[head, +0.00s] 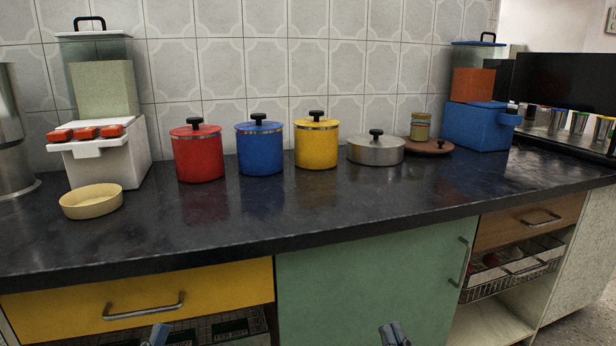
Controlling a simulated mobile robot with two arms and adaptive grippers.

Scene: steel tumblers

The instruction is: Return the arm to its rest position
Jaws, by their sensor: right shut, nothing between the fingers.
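My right gripper (393,335) shows at the bottom edge, in front of the green cabinet door. It is shut and empty, well below the countertop and apart from everything on it. My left gripper (156,335) barely shows at the bottom edge, in front of the area under the yellow drawer. Only its tip is in view, and I cannot tell whether it is open or shut. Most of both arms is out of the picture. Several steel tumblers (578,122) with coloured rims stand in a row at the far right.
The dark countertop (330,215) holds red (198,155), blue (259,150) and yellow (316,145) canisters, a lidded steel pot (376,151) and a cream bowl (91,203). Its front is clear. Below are a yellow drawer (220,290) and a green door (360,280), both shut.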

